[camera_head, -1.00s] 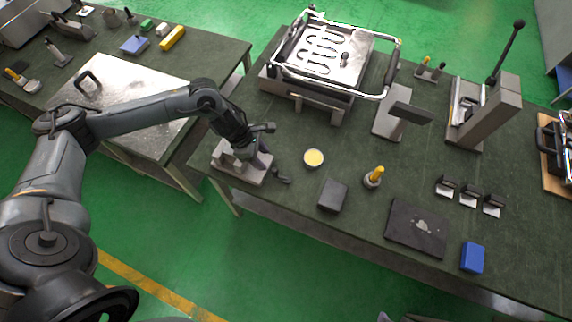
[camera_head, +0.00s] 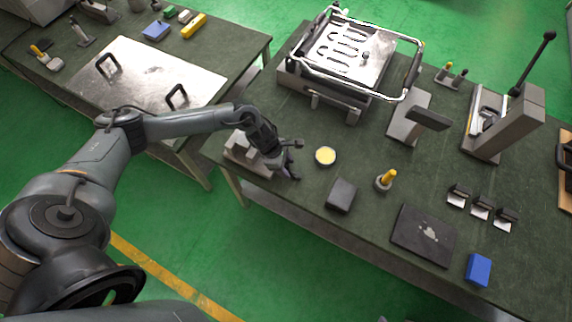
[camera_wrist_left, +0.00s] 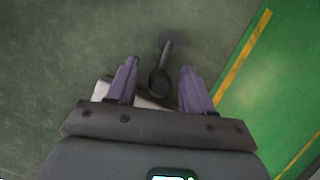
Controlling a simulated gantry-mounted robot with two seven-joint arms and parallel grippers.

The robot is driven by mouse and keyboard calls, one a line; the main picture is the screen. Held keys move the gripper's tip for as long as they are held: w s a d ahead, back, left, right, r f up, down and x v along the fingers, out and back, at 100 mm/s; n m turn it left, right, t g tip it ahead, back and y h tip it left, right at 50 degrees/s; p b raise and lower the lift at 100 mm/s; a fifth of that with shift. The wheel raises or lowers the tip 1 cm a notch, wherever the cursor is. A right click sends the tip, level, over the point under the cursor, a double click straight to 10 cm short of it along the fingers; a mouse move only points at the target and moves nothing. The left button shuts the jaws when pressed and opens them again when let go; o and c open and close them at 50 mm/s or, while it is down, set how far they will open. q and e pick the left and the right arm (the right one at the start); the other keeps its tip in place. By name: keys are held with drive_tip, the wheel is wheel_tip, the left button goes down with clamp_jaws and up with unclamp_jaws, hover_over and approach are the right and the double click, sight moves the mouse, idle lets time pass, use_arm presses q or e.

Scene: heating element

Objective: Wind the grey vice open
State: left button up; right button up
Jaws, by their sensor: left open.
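The grey vice (camera_head: 238,150) stands at the left end of the main bench, partly covered by my left arm. My left gripper (camera_head: 290,165) is low beside the vice's right side, pointing down, with its fingers apart. In the left wrist view, the dark vice handle (camera_wrist_left: 160,80) with its round knob shows between the two purple fingers of the left gripper (camera_wrist_left: 159,66). I see gaps between the knob and both fingers. Part of the pale vice body (camera_wrist_left: 150,101) shows behind the fingers. My right gripper is not in view.
A yellow-topped round tin (camera_head: 325,156) and a dark block (camera_head: 341,194) are right of the gripper. A heating press (camera_head: 345,60) stands behind. The bench's front edge runs close to the vice. A second bench with a metal plate (camera_head: 140,80) lies left.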

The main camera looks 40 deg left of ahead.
use_arm(q)
clamp_jaws()
drive_tip(key=shift+s, duration=0.1)
idle(0.3)
